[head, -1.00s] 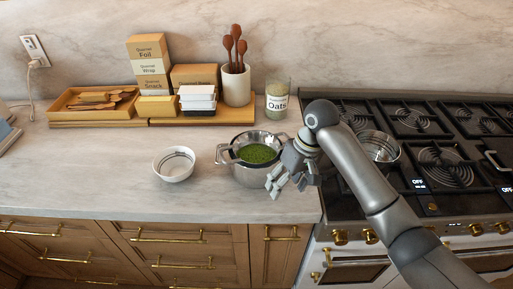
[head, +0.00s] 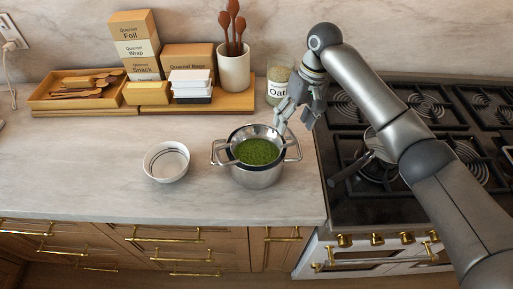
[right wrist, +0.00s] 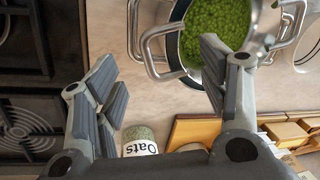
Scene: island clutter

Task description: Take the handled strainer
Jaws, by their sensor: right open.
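The metal strainer (head: 279,136) holds green peas (head: 257,152) and sits in the mouth of a steel two-handled pot (head: 258,178) near the counter's right end. My right gripper (head: 294,122) is open and empty, above the counter just behind and right of the strainer, with its fingers pointing down. The peas (right wrist: 215,38) and the loop handles show there at the top, partly behind one finger. My left gripper is not in view.
An oats jar (head: 279,84) stands just behind my right gripper. A white bowl (head: 166,163) is left of the pot. A pan (head: 377,143) sits on the stove (head: 345,215) at right. Boxes and a utensil crock (head: 234,70) line the back wall.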

